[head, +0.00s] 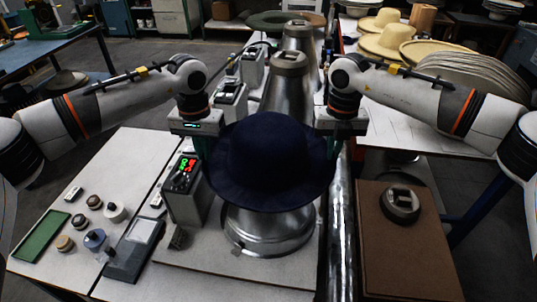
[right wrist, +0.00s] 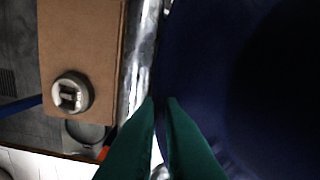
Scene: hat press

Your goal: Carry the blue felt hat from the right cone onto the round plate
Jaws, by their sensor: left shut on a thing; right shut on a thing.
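The dark blue felt hat (head: 265,155) is crown up in the middle of the head view, its brim spread wide. My left gripper (head: 211,148) is shut on the brim's left side. My right gripper (head: 331,146) is shut on its right side. In the right wrist view the green fingers (right wrist: 164,105) close at the edge of the blue felt (right wrist: 205,70). A steel cone (head: 289,82) rises behind the hat. A round metal base (head: 265,240) shows below the brim. The hat hides what joins them, and whether it touches anything beneath.
A control box (head: 183,185) with red and green lights stands close left of the hat. A brown board (head: 400,260) at right bears a dark round fitting (head: 401,203). Small knobs and a green tray (head: 40,236) lie at left. Straw hats (head: 395,38) stand back right.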

